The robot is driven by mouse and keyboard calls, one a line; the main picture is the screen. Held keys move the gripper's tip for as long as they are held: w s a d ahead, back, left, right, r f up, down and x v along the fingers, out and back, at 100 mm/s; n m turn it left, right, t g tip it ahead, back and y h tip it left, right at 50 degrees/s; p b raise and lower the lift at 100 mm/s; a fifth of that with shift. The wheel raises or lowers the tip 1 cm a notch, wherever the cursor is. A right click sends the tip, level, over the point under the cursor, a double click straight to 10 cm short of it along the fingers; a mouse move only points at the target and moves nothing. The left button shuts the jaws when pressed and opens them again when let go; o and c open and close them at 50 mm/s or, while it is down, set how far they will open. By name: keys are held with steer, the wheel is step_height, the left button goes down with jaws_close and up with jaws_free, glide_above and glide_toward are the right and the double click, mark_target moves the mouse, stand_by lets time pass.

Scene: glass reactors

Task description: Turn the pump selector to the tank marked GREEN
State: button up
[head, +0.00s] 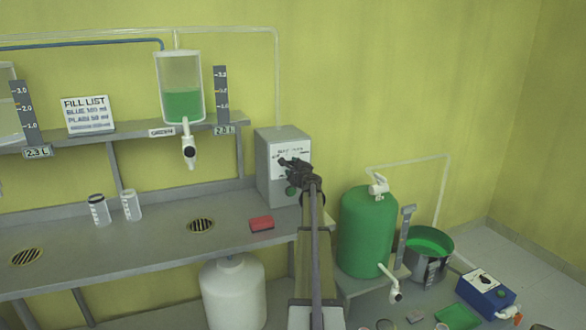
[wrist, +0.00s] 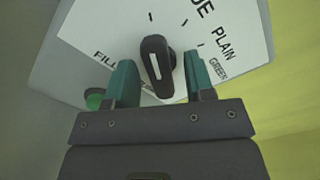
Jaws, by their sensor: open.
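The pump selector is a black elongated knob (wrist: 158,62) with a white stripe, on a white dial plate (wrist: 90,28). The plate reads PLAIN and GREEN at right, a partly cut-off word ending in UE above, and FILL at lower left. The stripe lies along the knob's lower part, toward the space between FILL and GREEN. My gripper (wrist: 159,66) is open, one teal finger on each side of the knob; gaps show, contact is unclear. In the head view my gripper (head: 297,170) is at the grey pump box (head: 267,165) and hides the knob.
A green button (wrist: 95,100) sits left of my fingers. A green-filled tank (head: 182,104) hangs on the shelf. Two bottles (head: 98,212) and a red sponge (head: 261,223) stand on the bench. A green drum (head: 366,235) and blue box (head: 486,291) are to the right.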

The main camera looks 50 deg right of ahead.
steer(key=shift+w+d, duration=0.1)
steer(key=shift+w, duration=0.15)
steer(key=c, duration=0.7)
